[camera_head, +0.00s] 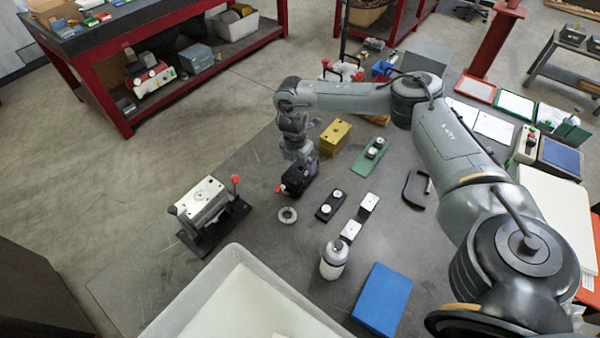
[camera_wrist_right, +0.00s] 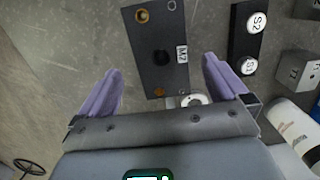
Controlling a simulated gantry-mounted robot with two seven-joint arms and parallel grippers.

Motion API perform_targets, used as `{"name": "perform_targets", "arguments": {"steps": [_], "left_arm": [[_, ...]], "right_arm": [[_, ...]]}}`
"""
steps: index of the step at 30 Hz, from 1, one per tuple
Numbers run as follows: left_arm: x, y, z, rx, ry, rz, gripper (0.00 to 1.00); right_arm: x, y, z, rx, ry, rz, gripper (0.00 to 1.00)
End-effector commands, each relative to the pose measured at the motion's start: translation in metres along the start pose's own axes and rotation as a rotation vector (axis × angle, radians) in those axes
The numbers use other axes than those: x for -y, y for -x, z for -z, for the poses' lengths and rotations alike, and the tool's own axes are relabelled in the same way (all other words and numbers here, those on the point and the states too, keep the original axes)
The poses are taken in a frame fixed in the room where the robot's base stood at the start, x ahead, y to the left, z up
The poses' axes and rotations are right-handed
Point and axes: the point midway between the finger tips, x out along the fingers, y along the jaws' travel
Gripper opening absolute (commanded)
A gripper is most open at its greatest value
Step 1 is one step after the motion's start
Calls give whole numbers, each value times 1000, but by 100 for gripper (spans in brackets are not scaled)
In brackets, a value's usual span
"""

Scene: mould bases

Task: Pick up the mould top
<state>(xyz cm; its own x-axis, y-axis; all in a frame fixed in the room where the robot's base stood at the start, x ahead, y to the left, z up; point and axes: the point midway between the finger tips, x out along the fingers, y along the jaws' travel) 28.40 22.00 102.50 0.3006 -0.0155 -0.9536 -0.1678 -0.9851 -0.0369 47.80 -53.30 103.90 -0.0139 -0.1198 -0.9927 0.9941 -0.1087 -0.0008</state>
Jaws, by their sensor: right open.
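A dark block with a label that looks like M2 (camera_wrist_right: 152,42) lies under my right gripper in the right wrist view, with brass-coloured holes near its corners. It looks like the mould part in the task, but I cannot tell for sure. In the head view it is the dark block (camera_head: 298,181) with a red knob at its left. My right gripper (camera_wrist_right: 160,65) is open, its purple fingers apart on either side of the block's near part. In the head view the right gripper (camera_head: 303,160) points down at the block and partly hides it. My left gripper is not in view.
A gold block (camera_head: 335,136) and a green plate (camera_head: 369,158) stand behind. A black plate with two discs (camera_head: 330,206), a metal ring (camera_head: 288,215) and a white bottle (camera_head: 333,263) are nearby. A grey block on a black stand (camera_head: 203,202) is left. A white bin (camera_head: 180,322) is in front.

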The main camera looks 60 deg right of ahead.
Motion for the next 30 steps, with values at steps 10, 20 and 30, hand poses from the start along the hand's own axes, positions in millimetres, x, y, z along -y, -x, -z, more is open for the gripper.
{"name": "perform_targets", "arguments": {"steps": [10, 20, 30], "left_arm": [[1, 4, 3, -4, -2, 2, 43], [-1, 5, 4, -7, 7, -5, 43], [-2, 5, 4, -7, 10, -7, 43]], "right_arm": [[4, -26, -1, 1, 1, 3, 100], [4, -57, -2, 1, -1, 0, 100], [4, -57, -2, 0, 0, 0, 82]]}}
